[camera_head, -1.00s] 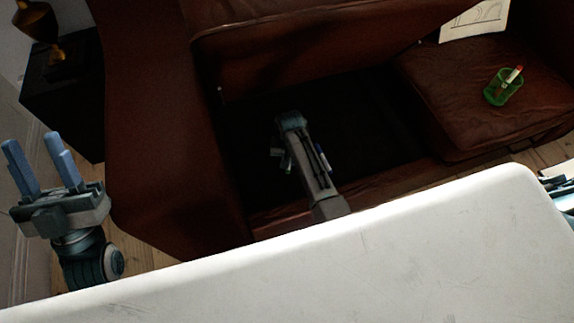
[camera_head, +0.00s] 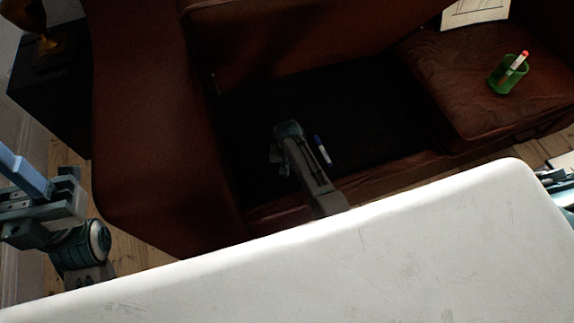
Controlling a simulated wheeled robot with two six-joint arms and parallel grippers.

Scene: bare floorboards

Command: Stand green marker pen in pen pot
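A marker pen (camera_head: 322,151) with a white body and a blue-looking end lies in the dark, cushionless part of the sofa seat; no green shows on it. The green pen pot (camera_head: 507,80) stands upright on the sofa cushion at the right, with a red-capped pen (camera_head: 519,60) leaning in it. My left gripper is partly cut off at the left edge, away from the sofa.
The brown leather sofa (camera_head: 148,130) has a raised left arm and backrest around the dark seat. A seat cushion (camera_head: 455,95) fills the right side, with a paper sheet (camera_head: 475,12) behind. A dark side table (camera_head: 50,95) with a gold-coloured object (camera_head: 25,14) stands left.

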